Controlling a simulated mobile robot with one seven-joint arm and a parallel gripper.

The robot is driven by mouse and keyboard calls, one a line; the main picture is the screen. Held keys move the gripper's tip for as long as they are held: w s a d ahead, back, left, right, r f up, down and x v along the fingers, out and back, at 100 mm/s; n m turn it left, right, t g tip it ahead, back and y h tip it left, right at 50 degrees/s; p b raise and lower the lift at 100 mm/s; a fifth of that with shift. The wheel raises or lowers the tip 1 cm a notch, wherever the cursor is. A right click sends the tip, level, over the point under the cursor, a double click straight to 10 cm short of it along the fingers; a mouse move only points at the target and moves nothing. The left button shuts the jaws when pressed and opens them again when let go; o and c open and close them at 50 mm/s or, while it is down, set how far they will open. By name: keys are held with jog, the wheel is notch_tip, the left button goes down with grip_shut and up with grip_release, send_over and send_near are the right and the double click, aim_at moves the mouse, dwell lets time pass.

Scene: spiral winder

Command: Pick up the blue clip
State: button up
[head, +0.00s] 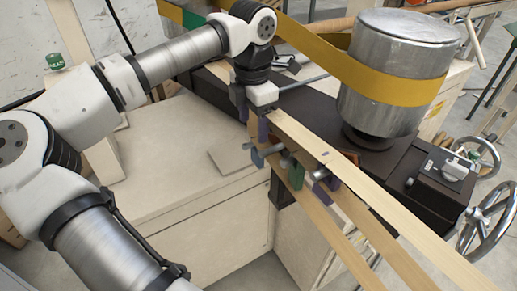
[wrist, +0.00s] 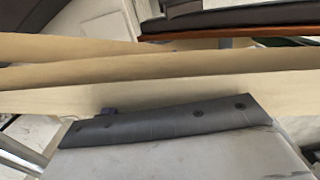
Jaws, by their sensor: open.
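A blue-grey clip (head: 262,154) sits by the near edge of the wooden strips, left of a green clip (head: 295,173). A purple clip (head: 324,177) is further right on the strips. I see no clip between the fingers. In the wrist view the strips cross the picture and the blue clip cannot be made out.
Long wooden strips (head: 390,205) run toward the lower right. A metal drum (head: 398,75) wrapped by a yellow belt (head: 395,87) stands behind them on a dark machine bed (head: 408,178). A pale cabinet top (head: 170,175) lies to the left, mostly clear. Handwheels (head: 487,218) are at right.

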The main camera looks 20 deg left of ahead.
aim_at(254, 141)
jog(key=f, duration=0.2)
jog(key=f+p, duration=0.1)
jog(key=f, duration=0.2)
jog(key=f+p, duration=0.1)
jog(key=f, duration=0.2)
jog(key=shift+d+f, duration=0.1)
jog(key=shift+d, duration=0.2)
jog(key=c, duration=1.1)
jog(key=shift+c, duration=0.2)
jog(key=shift+s+a+r+b, duration=0.15)
jog(key=shift+a+r+b, duration=0.1)
jog(key=shift+b, duration=0.2)
jog(key=s+a+b, duration=0.4)
jog(key=s+a, duration=0.6)
jog(key=s, duration=0.4)
jog(key=shift+a+b, duration=0.3)
